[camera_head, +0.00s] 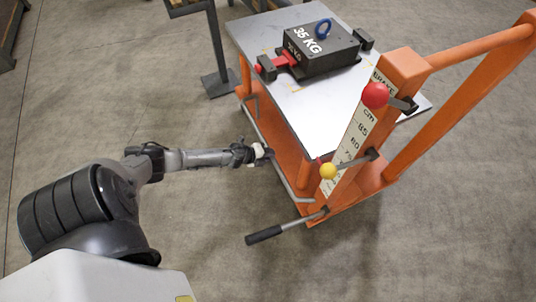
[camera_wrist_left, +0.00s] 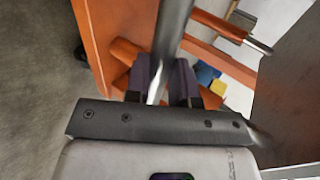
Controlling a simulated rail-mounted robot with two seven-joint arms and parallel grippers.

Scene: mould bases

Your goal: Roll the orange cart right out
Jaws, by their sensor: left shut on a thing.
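The orange cart (camera_head: 400,68) stands right of centre in the head view, with a grey metal top plate (camera_head: 315,112) and an orange push handle (camera_head: 480,48). My left gripper (camera_head: 266,153) is at the cart's near left side, below the plate. It is shut on a grey metal bar that runs along that side. In the left wrist view the bar (camera_wrist_left: 171,35) passes between the two dark fingers (camera_wrist_left: 172,85), with orange cart parts (camera_wrist_left: 95,45) around it. The cart's wheels are mostly hidden. My right gripper is out of view.
A black 35 KG block (camera_head: 325,57) with a blue ring sits on the plate, beside a red clamp part (camera_head: 284,58). A lever with a black grip (camera_head: 263,235) sticks out low. A grey metal stand (camera_head: 218,80) is close on the left. Front floor is clear.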

